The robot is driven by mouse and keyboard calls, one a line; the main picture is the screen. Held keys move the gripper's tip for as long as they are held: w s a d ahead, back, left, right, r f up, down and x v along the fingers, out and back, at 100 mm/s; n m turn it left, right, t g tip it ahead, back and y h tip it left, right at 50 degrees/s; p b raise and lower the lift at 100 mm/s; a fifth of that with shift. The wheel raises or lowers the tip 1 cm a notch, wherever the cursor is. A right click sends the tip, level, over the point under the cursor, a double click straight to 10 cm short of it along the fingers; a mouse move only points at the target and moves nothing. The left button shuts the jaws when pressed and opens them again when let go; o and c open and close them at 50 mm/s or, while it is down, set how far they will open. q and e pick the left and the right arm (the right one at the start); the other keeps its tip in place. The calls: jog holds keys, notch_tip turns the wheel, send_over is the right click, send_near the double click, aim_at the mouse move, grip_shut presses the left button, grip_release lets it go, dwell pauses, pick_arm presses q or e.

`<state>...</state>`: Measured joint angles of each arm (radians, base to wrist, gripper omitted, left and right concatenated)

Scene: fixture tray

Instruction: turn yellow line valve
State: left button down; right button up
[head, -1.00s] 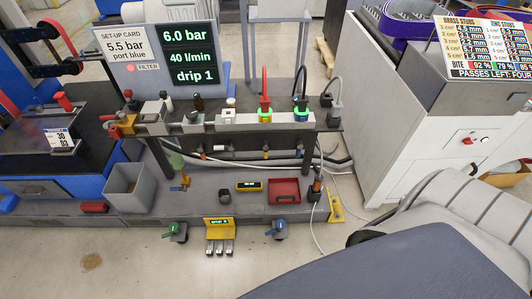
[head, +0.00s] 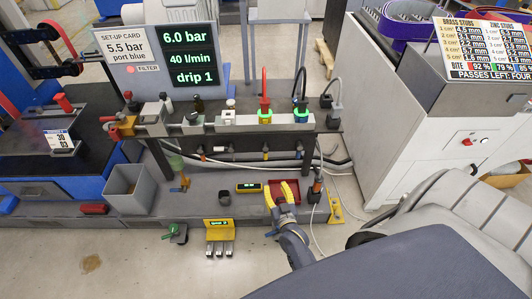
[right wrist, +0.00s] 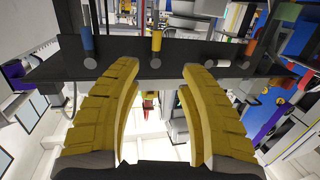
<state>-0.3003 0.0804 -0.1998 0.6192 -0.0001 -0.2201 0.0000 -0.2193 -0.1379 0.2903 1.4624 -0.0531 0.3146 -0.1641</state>
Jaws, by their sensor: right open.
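The manifold rail (head: 220,122) stands on the bench with small coloured valves hanging below it. The small yellow valve (head: 265,154) hangs under the connector with the red hose; its lever angle is too small to tell. My right gripper (head: 279,189) has yellow fingers, open and empty, in front of the rail and apart from it. In the right wrist view, my right gripper (right wrist: 160,72) faces a dark bar, with a yellow-orange cylinder (right wrist: 156,38) beyond the gap between the fingers. A blue cylinder (right wrist: 86,38) stands to its left. My left gripper is not in view.
A red tray (head: 293,196) is partly hidden by the right gripper. A grey bin (head: 127,190) and a yellow-black display block (head: 249,187) sit on the lower shelf. A green-handled part (head: 175,232) lies in front. The display (head: 189,55) reads 6.0 bar.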

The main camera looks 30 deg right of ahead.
notch_tip(320, 180, up, 3)
send_near(266, 153)
jog(key=shift+t+h, duration=0.3)
jog(key=shift+t, duration=0.1)
jog(key=x, duration=1)
jog(key=shift+w+f, duration=0.1)
jog(key=shift+f, duration=0.15)
jog(key=shift+c, duration=0.3)
grip_shut()
